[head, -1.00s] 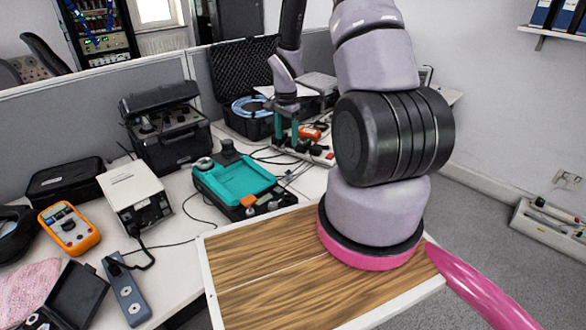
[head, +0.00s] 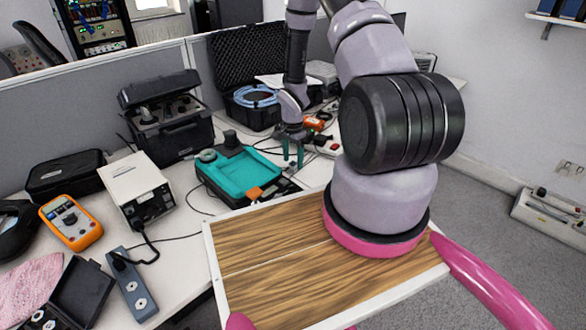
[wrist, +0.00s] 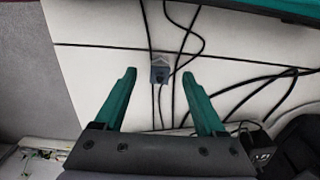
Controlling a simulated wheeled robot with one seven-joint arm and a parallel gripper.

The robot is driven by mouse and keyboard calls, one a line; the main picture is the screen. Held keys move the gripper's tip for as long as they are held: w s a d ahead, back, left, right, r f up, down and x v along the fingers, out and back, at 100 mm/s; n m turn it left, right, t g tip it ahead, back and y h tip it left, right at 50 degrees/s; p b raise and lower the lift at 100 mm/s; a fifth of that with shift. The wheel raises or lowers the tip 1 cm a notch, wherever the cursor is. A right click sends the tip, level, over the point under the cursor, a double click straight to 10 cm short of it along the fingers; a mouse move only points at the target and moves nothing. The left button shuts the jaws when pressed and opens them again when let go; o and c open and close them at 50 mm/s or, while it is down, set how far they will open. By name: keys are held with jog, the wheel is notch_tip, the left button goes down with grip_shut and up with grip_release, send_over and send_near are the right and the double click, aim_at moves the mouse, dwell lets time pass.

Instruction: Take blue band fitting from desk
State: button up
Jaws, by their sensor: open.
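A small grey-blue block-shaped fitting (wrist: 160,70) lies on the white desk (wrist: 90,75) in the wrist view, beside thin black cables. I take it for the blue band fitting; no clear band can be made out. My gripper (wrist: 159,76) is open, with its two teal fingers either side of the fitting in the picture and apart from it. In the head view my gripper (head: 293,154) points down over the desk just right of the teal device, and the fitting cannot be made out there.
The teal device (head: 238,174) stands close left of my gripper. A power strip (head: 324,147) with plugs and an orange item (head: 314,124) lie to its right. An open black case (head: 245,72) is behind. Loose cables cross the desk.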

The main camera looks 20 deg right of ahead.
jog(key=shift+f, duration=0.8)
grip_shut()
jog(key=shift+r, duration=0.15)
